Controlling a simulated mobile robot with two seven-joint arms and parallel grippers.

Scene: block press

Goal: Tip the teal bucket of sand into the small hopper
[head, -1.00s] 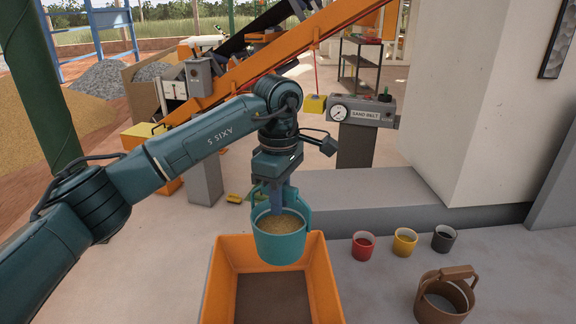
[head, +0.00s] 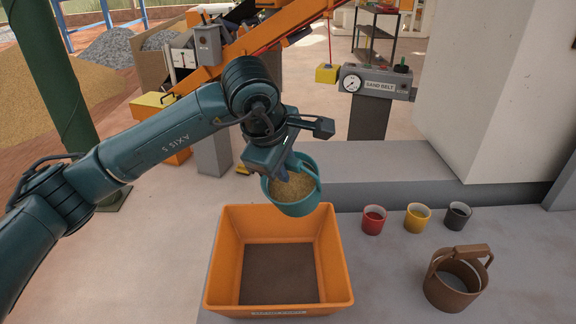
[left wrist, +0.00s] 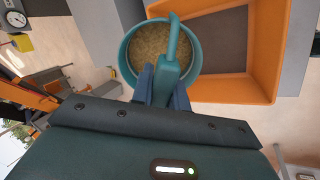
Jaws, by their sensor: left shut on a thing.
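The teal bucket (head: 297,207) hangs from my left gripper (head: 284,172), over the back edge of the orange hopper (head: 213,272). It is tilted, its rim lower on the left, and holds tan sand (head: 293,188). In the left wrist view, the blue fingers (left wrist: 161,88) are shut on the bucket's handle (left wrist: 172,48), with the bucket (left wrist: 128,62) beyond. The sand's surface shows inside, and no sand is seen falling. The hopper (left wrist: 235,88) lies to the right there, partly behind the bucket; its floor is dark brown. My right gripper is not in view.
A red cup (head: 373,220), yellow cup (head: 417,218) and dark cup (head: 457,216) stand right of the hopper. A brown bucket (head: 452,290) stands nearer. A grey step (head: 375,168) and the SAND BELT panel (head: 378,84) are behind.

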